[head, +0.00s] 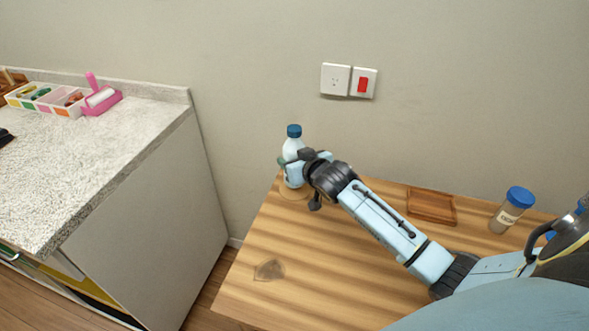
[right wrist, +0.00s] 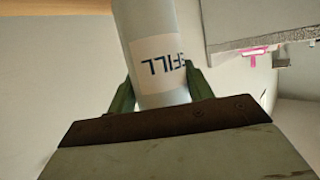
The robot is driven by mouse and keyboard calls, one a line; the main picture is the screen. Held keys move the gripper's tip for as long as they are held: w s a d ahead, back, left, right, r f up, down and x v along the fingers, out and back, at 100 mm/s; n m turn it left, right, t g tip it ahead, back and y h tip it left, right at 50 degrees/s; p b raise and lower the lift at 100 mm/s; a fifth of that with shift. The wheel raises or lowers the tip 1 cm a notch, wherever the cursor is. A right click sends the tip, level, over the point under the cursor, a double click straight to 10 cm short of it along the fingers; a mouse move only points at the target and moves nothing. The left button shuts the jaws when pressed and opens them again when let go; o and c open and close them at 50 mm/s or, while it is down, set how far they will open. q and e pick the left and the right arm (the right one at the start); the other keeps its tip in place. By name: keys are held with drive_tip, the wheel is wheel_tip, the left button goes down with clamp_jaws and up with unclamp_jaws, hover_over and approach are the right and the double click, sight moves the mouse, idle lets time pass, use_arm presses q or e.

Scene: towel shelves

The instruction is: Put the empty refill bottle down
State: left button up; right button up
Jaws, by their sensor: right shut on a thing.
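The refill bottle (head: 293,148) is pale and translucent with a dark blue cap. It stands about upright at the back left of the wooden table (head: 330,265). My right gripper (head: 290,164) is shut on its body from the right. The bottle's base is close over a round tan patch (head: 294,194) on the table. I cannot tell whether it touches. My left gripper is not in view.
A brown square tray (head: 432,207) and a blue-capped jar (head: 511,210) are at the table's back right. A faint dark-edged shape (head: 269,270) lies at front left. A speckled counter (head: 95,150) stands left, across a gap. The wall has a socket and a red switch (head: 363,84).

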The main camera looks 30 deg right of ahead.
drive_tip(key=shift+f, duration=1.25)
drive_tip(key=shift+f+b, duration=0.15)
drive_tip(key=shift+b, duration=0.15)
drive_tip(key=o, duration=1)
drive_tip(key=shift+c, duration=0.2)
